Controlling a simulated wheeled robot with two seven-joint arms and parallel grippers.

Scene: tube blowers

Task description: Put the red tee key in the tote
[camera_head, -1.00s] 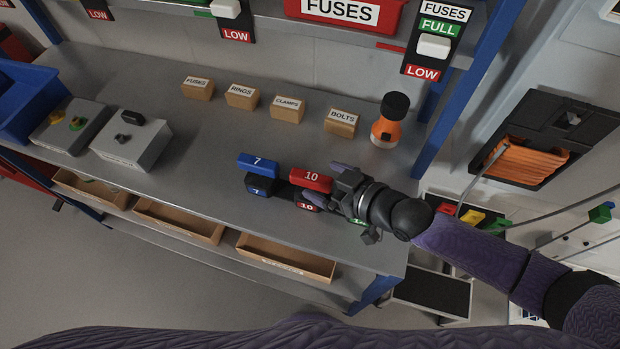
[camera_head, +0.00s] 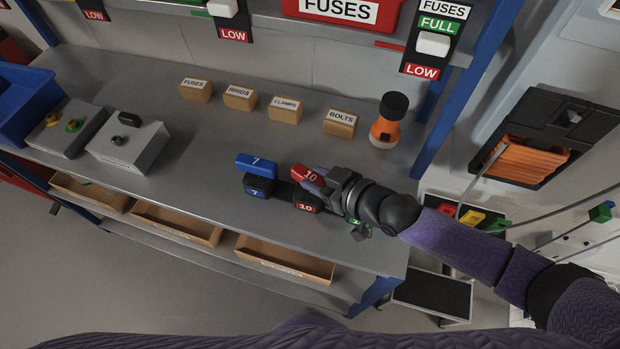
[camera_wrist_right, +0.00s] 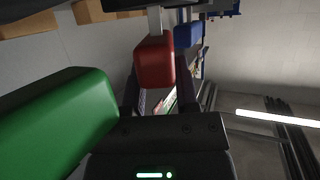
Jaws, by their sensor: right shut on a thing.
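The red tee key (camera_head: 304,174), marked 10, has a block-shaped handle above the dark rack, beside the blue tee key (camera_head: 257,162) marked 7. My right gripper (camera_head: 322,180) is shut on the red handle, reaching in from the right. In the right wrist view the red handle (camera_wrist_right: 155,60) sits between the fingers, with its metal shank visible beyond it. The blue handle (camera_wrist_right: 187,36) is behind it and a green handle (camera_wrist_right: 55,120) is large at left. Whether the red shank is still in the rack I cannot tell. A blue open bin, likely the tote (camera_head: 40,104), stands at the far left. My left gripper is not in view.
Two grey button boxes (camera_head: 128,150) stand between the bin and the rack. Several labelled wooden blocks (camera_head: 285,110) and an orange-and-black lamp-like object (camera_head: 386,125) line the back. The bench (camera_head: 200,190) is clear between the boxes and the rack.

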